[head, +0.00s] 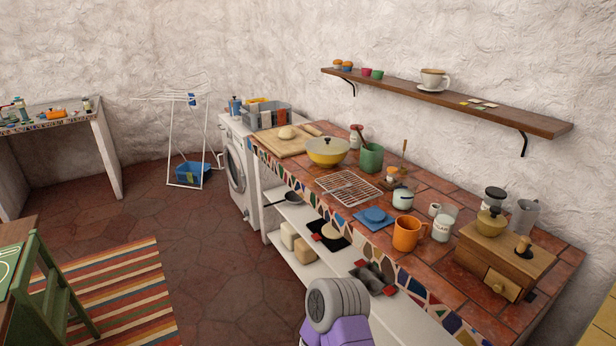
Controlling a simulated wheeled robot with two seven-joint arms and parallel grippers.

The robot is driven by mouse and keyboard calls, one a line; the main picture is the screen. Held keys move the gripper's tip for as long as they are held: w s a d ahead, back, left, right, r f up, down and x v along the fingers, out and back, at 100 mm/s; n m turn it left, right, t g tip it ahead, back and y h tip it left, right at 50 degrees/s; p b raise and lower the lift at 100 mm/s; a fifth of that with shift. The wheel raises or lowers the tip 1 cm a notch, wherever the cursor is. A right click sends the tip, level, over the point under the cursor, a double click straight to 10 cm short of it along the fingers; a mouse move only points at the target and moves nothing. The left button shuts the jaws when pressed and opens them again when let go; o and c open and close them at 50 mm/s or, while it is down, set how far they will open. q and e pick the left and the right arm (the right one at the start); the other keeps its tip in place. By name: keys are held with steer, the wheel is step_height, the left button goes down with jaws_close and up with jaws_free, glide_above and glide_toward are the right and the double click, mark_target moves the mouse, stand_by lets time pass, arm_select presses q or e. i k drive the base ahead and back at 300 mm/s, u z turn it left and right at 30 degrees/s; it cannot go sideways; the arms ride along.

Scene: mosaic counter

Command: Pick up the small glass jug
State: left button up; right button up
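A small pale, see-through vessel (444,222) with whitish lower part stands on the tiled counter, right of the orange mug; it may be the small glass jug, but it is too small to be sure. A grey jug (523,217) stands at the counter's right back, behind the wooden coffee grinder; it looks opaque. A grey and purple part of my arm shows at the bottom centre, in front of the counter. No gripper fingers are visible.
A wire rack (348,187) lies farther left. A wall shelf (465,98) hangs above. The floor left of the counter is open.

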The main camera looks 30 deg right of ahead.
mark_target(406, 189)
steer(key=z, duration=0.05)
steer(key=i, duration=1.65)
steer(key=z, duration=0.8)
